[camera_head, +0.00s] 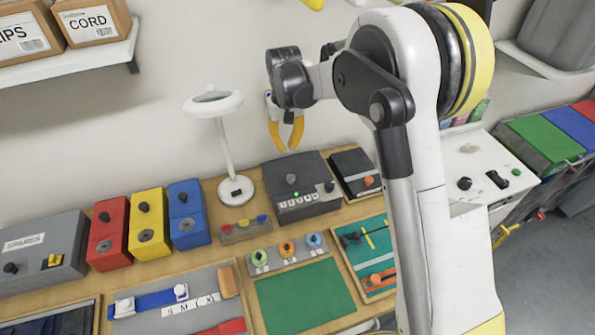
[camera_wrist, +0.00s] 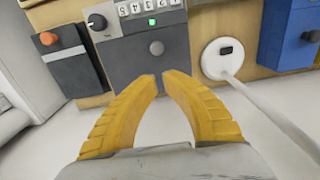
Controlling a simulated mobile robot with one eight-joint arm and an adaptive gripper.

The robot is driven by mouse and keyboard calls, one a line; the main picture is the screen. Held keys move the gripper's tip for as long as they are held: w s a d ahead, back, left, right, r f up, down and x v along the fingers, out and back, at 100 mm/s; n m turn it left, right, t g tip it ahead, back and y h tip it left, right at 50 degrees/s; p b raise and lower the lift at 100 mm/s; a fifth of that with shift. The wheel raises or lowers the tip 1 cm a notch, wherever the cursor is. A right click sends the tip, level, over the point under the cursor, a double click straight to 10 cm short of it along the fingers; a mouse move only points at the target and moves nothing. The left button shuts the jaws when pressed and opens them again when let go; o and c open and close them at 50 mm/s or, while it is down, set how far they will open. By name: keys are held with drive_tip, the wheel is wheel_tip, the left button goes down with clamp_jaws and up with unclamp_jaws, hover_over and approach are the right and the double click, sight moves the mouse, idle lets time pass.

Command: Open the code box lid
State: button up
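The code box (camera_head: 290,172) is a dark grey box on the bench below my gripper, with its lid down. A round grey knob stands on the lid; a row of digits, a lit green light and a black dial are along its front. In the wrist view the code box (camera_wrist: 130,62) is upside down beyond the fingertips, with the lid knob (camera_wrist: 156,48) just past them.
A white lamp (camera_head: 234,187) stands left of the code box; its thin pole rises close to my gripper. A black box with an orange knob (camera_head: 353,170) sits close on the right. Red, yellow and blue boxes (camera_head: 147,221) stand further left. The wall is behind.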

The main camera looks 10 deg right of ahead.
drive_tip(key=shift+w+r, duration=0.1)
drive_tip(key=shift+r, duration=0.35)
drive_tip(key=shift+r, duration=0.1)
drive_tip(key=shift+w+a+r+p, duration=0.1)
drive_tip(key=shift+w+r+p, duration=0.1)
drive_tip(key=shift+r+p, duration=0.2)
drive_tip(key=shift+w+r+p, duration=0.15)
drive_tip(key=shift+r+p, duration=0.15)
drive_tip(key=shift+r, duration=0.2)
drive_tip(key=shift+w+a+r+p, duration=0.15)
drive_tip(key=shift+r+p, duration=0.15)
drive_tip(key=shift+r, duration=0.2)
drive_tip(key=shift+w+d+r+p, duration=0.15)
drive_tip(key=shift+r+p, duration=0.1)
drive_tip(key=shift+r, duration=0.25)
drive_tip(key=shift+a, duration=0.1)
drive_tip(key=shift+w+r+p, duration=0.3)
drive_tip(key=shift+r+p, duration=0.3)
drive_tip(key=shift+r, duration=0.35)
drive_tip(key=shift+r, duration=0.15)
